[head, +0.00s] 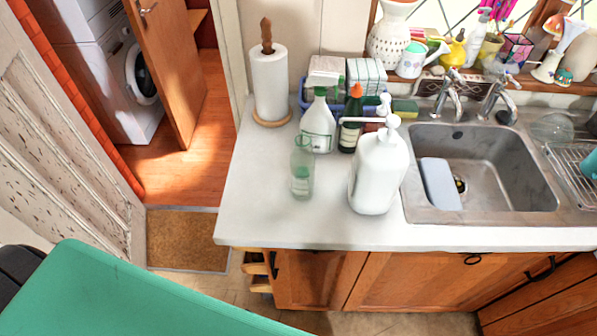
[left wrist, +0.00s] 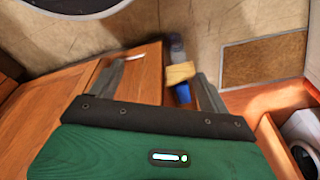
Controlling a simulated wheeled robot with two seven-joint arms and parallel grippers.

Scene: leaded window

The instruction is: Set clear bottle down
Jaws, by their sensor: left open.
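The clear bottle (head: 302,172) is a small, see-through, greenish bottle with a pale label. In the head view it stands upright on the pale worktop (head: 262,205), left of the large white pump bottle and in front of the spray bottle. No gripper touches it. My left gripper (left wrist: 160,70) shows in the left wrist view with its two fingers wide apart and nothing held between them. It points toward the floor and the cabinet fronts. Its fingers are out of the head view, where only my green arm shows at lower left. My right gripper is in neither view.
The white pump bottle (head: 378,175), spray bottle (head: 318,125), dark bottle (head: 350,120) and paper towel roll (head: 270,85) crowd the clear bottle's back and right. The sink (head: 535,180) lies further right. The worktop's front left is free. Small wooden shelves (head: 257,268) stick out below.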

